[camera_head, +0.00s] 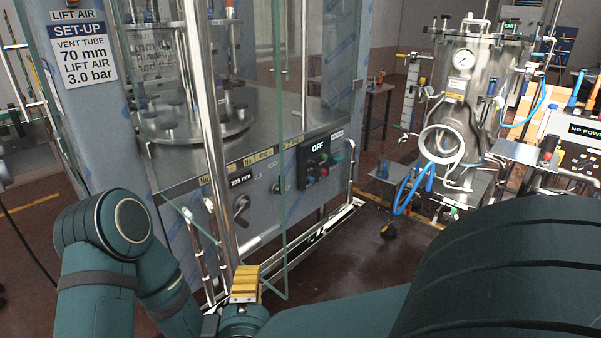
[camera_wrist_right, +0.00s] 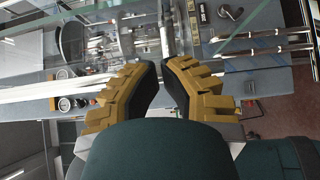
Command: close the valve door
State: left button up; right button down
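The valve door appears to be the clear glass panel (camera_head: 262,225) on the front of the steel filler. It stands swung out from the machine, its lower corner nearest me. A long upright metal bar (camera_head: 212,120) runs along it; I cannot tell exactly how it is fixed. My right gripper (camera_head: 245,283), with yellow ribbed fingers, is low by the bar's lower end and the glass corner. In the right wrist view its fingers (camera_wrist_right: 161,75) are apart with a narrow gap and nothing seen held. The glass (camera_wrist_right: 215,58) crosses beyond them. My left gripper is out of view.
The filler's control panel (camera_head: 318,162) reads OFF. Metal rails (camera_head: 225,240) stand low at its front. A steel tank (camera_head: 462,100) with a gauge and blue hoses is at the right. Dark floor (camera_head: 345,245) is open between them. My arms fill the foreground.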

aim_at(256, 234)
jog(key=w, duration=0.5)
jog(key=w+a+b, duration=0.1)
jog(key=w, duration=0.2)
jog(key=shift+w, duration=0.1)
